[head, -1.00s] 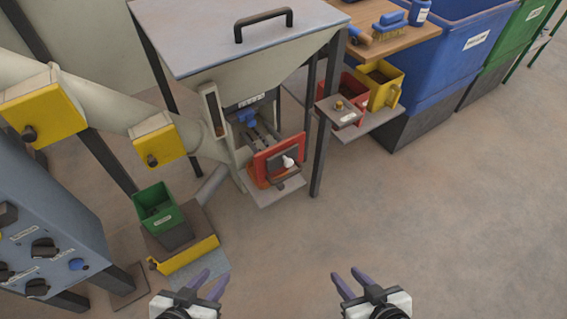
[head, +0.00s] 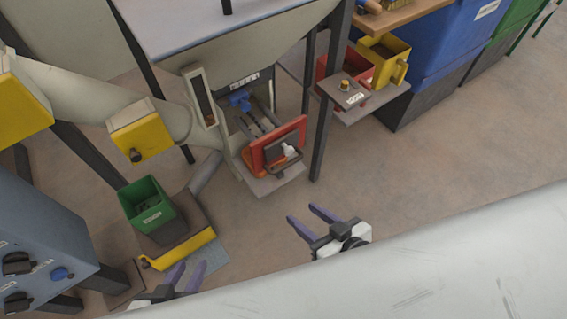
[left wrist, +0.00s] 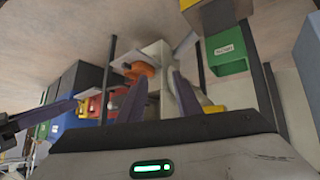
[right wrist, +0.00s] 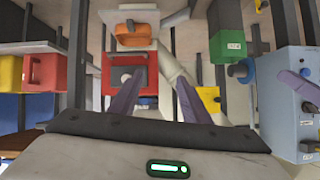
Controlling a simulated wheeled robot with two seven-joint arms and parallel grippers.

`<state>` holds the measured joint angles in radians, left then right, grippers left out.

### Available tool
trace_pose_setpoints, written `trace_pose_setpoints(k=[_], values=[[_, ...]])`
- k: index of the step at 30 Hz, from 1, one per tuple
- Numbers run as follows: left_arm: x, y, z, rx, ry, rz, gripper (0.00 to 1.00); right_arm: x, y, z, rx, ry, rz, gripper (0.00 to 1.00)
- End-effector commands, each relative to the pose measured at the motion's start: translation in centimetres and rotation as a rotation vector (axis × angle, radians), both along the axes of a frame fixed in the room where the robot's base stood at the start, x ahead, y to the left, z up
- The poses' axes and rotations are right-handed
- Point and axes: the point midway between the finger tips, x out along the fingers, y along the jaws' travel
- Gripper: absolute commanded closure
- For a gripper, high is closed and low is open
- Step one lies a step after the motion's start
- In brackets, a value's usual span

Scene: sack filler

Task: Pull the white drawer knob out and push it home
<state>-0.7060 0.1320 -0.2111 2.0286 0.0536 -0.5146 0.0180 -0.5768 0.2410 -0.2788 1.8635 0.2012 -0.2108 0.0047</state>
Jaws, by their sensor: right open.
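The white drawer knob (head: 289,150) sits on the dark front plate inside a red frame (head: 256,155), low on the hopper machine. The red frame also shows in the right wrist view (right wrist: 108,77), where I cannot make out the knob clearly. My right gripper (head: 308,220) is open and empty, apart from the knob, below and to the right of it in the head view. My left gripper (head: 186,275) is open and empty, lower left, near the yellow-edged platform; its body is partly hidden.
A green bin (head: 147,205) stands left of the machine, and a blue-grey control cabinet (head: 45,240) is at far left. A dark leg (head: 320,140) stands right of the red frame. Red and yellow (head: 385,60) bins sit beyond it. The lower right is blocked from sight.

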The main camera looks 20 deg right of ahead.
Motion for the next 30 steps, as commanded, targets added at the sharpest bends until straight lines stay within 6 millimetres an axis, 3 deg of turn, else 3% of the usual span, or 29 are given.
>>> trace_pose_setpoints(k=[1,4,9,15,20,30], values=[[0.5,-0.2,-2.7,-0.012,-0.017,0.002,0.69,1.7,-0.2,-3.0,0.031,-0.069,0.013,0.57],[0.6,-0.6,-4.6,-0.033,-0.026,0.004,0.69,4.6,-0.9,-4.2,0.107,-0.204,0.015,0.57],[0.8,-1.1,-6.6,-0.063,-0.039,0.008,0.69,8.2,-3.7,-5.0,0.194,-0.381,-0.014,0.57],[0.9,-1.4,-7.0,-0.078,-0.046,0.009,0.69,10.1,-6.0,-4.5,0.232,-0.476,-0.047,0.57],[1.0,-1.5,-7.2,-0.078,-0.035,0.002,0.69,11.8,-5.6,-4.2,0.237,-0.487,-0.052,0.57],[1.6,-2.4,-8.2,-0.075,0.002,-0.036,0.69,17.5,-3.5,-4.2,0.236,-0.483,-0.052,0.57]])
